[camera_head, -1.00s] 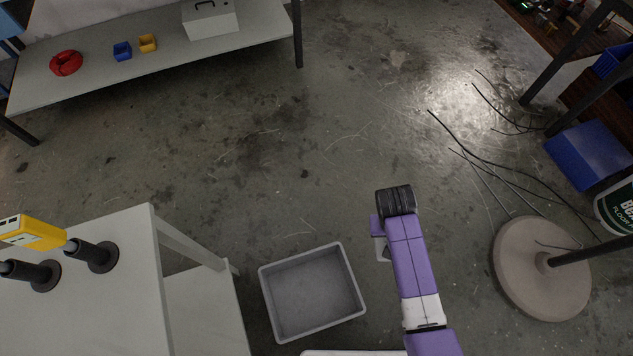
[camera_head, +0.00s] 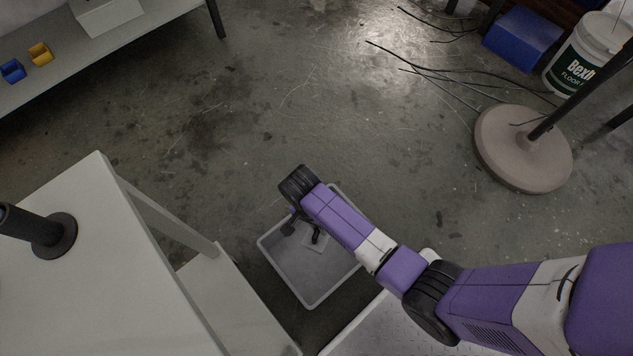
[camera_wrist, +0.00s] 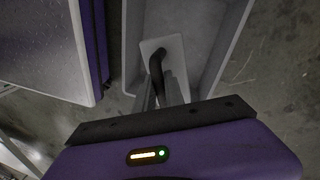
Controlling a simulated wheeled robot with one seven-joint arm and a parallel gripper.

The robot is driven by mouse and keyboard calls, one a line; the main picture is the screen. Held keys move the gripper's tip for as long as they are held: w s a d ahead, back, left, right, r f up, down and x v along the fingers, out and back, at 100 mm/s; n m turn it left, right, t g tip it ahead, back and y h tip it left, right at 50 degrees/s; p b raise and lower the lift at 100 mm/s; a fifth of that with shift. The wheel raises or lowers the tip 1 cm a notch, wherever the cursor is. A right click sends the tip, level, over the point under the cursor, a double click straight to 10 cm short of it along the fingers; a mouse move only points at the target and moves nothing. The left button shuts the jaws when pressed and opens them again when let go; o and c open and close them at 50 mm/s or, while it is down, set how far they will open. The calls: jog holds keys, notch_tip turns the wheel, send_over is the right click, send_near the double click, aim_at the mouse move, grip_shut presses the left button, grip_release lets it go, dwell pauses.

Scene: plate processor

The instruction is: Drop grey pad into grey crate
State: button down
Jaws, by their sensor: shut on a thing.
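The grey crate (camera_head: 303,284) stands on the floor below my arm, open at the top. Its walls also show in the wrist view (camera_wrist: 222,45). The grey pad (camera_head: 318,243) is a thin, light grey plate with a dark curved handle. It shows against the crate's inside in the head view and between the crate walls in the wrist view (camera_wrist: 176,48). My gripper (camera_wrist: 162,88) is shut on the pad's handle. My gripper (camera_head: 304,226) is partly hidden by my arm in the head view. I cannot tell how far the pad is above the crate floor.
A white table (camera_head: 90,265) with a dark post stands left of the crate. A round stand base (camera_head: 520,150), loose cables (camera_head: 440,70), a blue box (camera_head: 521,39) and a white bucket (camera_head: 590,52) are at the upper right. The floor beyond the crate is clear.

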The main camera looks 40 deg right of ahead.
aim_at(324, 239)
jog(key=f+m+b, duration=0.1)
jog(key=f, duration=0.1)
jog(key=s+f+m+b, duration=0.1)
jog(key=f+m+b, duration=0.1)
jog(key=f, duration=0.1)
jog(key=s+f+m+b, duration=0.1)
jog(key=f, duration=0.1)
jog(key=shift+f+m+y+b, duration=0.15)
jog(key=shift+m+y+b, duration=0.25)
notch_tip(324, 239, down, 6)
jog(key=b, duration=0.6)
jog(key=shift+r, duration=0.2)
jog(key=c, duration=1.3)
grip_release()
jog(key=shift+c, duration=0.2)
jog(key=r+p, duration=0.1)
jog(key=r, duration=0.1)
jog(key=w+r+p, duration=0.1)
jog(key=r, duration=0.2)
jog(key=r+p, duration=0.1)
jog(key=r, duration=0.1)
jog(key=shift+w+d+r+p, duration=0.1)
jog(key=shift+w+r+p, duration=0.1)
jog(key=shift+r+p, duration=0.15)
